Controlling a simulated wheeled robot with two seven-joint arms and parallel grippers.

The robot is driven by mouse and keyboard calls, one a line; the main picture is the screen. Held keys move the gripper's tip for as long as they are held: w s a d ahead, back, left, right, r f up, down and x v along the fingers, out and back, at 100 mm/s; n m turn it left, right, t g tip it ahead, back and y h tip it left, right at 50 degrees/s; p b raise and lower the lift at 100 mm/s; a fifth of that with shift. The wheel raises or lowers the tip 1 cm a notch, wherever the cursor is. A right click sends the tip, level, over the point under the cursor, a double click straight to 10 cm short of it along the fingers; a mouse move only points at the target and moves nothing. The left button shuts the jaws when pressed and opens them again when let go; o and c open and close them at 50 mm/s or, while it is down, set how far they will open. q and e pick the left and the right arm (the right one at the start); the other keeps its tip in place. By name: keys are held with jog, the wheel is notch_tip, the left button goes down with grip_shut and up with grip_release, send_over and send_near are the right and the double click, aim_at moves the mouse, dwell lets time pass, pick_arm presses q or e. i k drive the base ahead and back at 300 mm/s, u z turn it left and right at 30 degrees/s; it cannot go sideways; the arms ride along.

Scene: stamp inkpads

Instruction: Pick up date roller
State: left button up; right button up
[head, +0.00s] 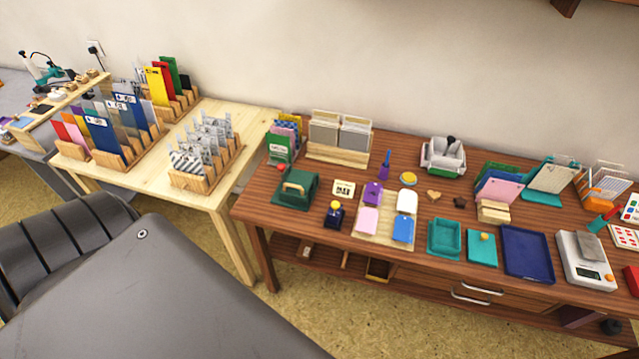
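I cannot tell for sure which item is the date roller. A small dark blue self-standing stamp with a yellow top (335,214) stands near the front left of the brown table (345,243). A slim purple upright stamp (385,164) stands farther back. A green block with a wooden handle (296,190) sits at the table's left end. Neither of my grippers is in view.
Coloured tags lie on a pale board (381,241). Teal trays (444,239), a navy tray (527,254) and a white scale (585,260) fill the front right. A light wooden table (150,183) with card racks stands left. Little free room shows on the brown table.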

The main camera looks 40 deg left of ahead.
aim_at(333, 218)
jog(key=u, duration=0.3)
jog(key=i, duration=0.4)
jog(key=u, duration=0.85)
